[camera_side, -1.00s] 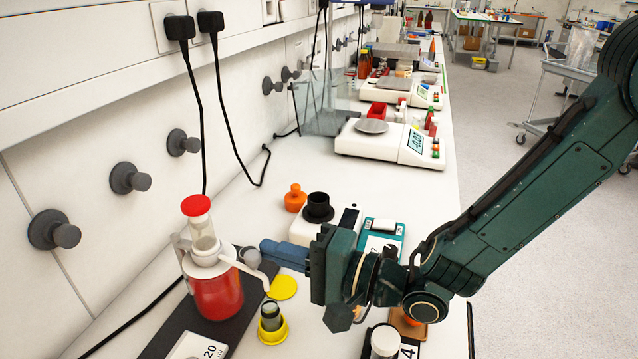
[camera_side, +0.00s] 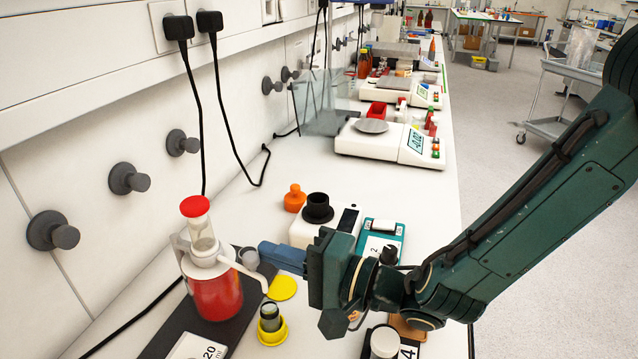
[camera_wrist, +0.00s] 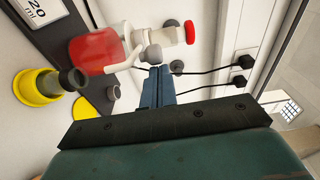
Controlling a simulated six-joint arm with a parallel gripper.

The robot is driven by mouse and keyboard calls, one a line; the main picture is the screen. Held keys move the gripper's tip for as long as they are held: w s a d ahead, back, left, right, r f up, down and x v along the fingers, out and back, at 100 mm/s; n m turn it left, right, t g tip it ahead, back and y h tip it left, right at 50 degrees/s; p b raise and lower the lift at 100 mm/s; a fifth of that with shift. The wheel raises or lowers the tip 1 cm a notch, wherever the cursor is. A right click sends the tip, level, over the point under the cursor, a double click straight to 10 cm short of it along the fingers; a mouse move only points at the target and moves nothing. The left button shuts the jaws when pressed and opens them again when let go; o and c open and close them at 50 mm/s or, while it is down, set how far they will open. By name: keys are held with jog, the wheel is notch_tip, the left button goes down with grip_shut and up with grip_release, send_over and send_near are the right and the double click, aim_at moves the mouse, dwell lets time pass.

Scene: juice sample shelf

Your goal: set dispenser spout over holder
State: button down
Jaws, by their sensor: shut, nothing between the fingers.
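The dispenser (camera_side: 216,297) is a red bottle with a white head, a red cap and a curved white spout (camera_side: 250,274). It also shows in the wrist view (camera_wrist: 95,55). The holder (camera_side: 272,337) is a yellow ring base with a grey vial standing in it; it is at the left in the wrist view (camera_wrist: 38,88). The spout tip appears slightly left of and above the vial in the side view, and apart from it in the wrist view. My gripper (camera_side: 262,248) is shut and empty, its tips close to a grey knob (camera_wrist: 150,53) on the dispenser; contact is unclear.
A yellow disc (camera_side: 283,288) lies behind the holder. A white device with a black cup (camera_side: 318,207) and a teal device (camera_side: 382,241) stand near my gripper. An orange stopper (camera_side: 295,197) is farther back. Wall knobs (camera_side: 128,178) and black cables line the left wall.

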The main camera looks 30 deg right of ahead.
jog(key=shift+s+a+f, duration=0.1)
jog(key=shift+s+a, duration=0.55)
jog(key=s+d+r, duration=0.1)
jog(key=d+r, duration=0.2)
jog(key=r, duration=0.4)
jog(key=shift+r, duration=0.15)
dwell(1.1)
jog(key=shift+d, duration=0.1)
